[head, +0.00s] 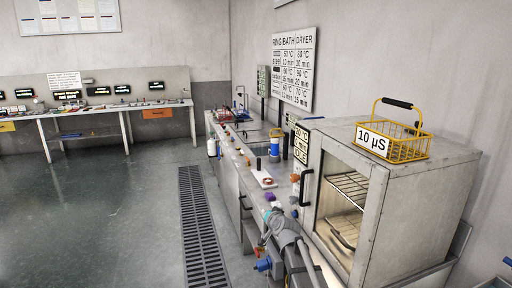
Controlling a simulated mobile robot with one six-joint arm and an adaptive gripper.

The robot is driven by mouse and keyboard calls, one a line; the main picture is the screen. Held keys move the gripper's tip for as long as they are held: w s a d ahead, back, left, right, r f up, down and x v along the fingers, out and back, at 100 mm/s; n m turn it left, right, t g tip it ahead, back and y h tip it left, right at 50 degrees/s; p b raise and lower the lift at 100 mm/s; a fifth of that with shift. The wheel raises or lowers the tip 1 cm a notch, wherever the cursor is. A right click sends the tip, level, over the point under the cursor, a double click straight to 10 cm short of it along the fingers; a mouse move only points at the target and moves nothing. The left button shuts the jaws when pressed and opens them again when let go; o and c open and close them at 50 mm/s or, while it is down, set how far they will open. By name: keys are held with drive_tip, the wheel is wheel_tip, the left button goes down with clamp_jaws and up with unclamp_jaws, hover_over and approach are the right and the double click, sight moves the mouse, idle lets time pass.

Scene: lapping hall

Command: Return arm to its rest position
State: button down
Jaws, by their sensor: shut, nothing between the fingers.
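My arm (285,232) is folded low in front of the oven-like dryer, at the lower middle of the head view.
The steel dryer (408,205) with a glass door and wire racks stands close on the right. A yellow wire basket (408,150) marked "10 µS" sits on it. Open floor (110,215) lies left, beyond a drain grate (200,225).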

drive_tip(key=s+d+f+n+g+h, duration=0.1)
drive_tip(key=s+d+f+g, duration=0.2)
drive_tip(key=s, duration=0.7)
drive_tip(key=s+d+f+n+g+h+p, duration=0.1)
drive_tip(key=s+d+g, duration=0.4)
drive_tip(key=s, duration=0.6)
drive_tip(key=s+d+f+n+g+h+p, duration=0.1)
drive_tip(key=s+d+f+g, duration=0.4)
drive_tip(key=s, duration=0.6)
drive_tip(key=shift+s+f+g+h, duration=0.15)
drive_tip(key=shift+f+g+h, duration=0.15)
drive_tip(key=shift+f+h, duration=0.4)
drive_tip(key=shift+r, duration=0.1)
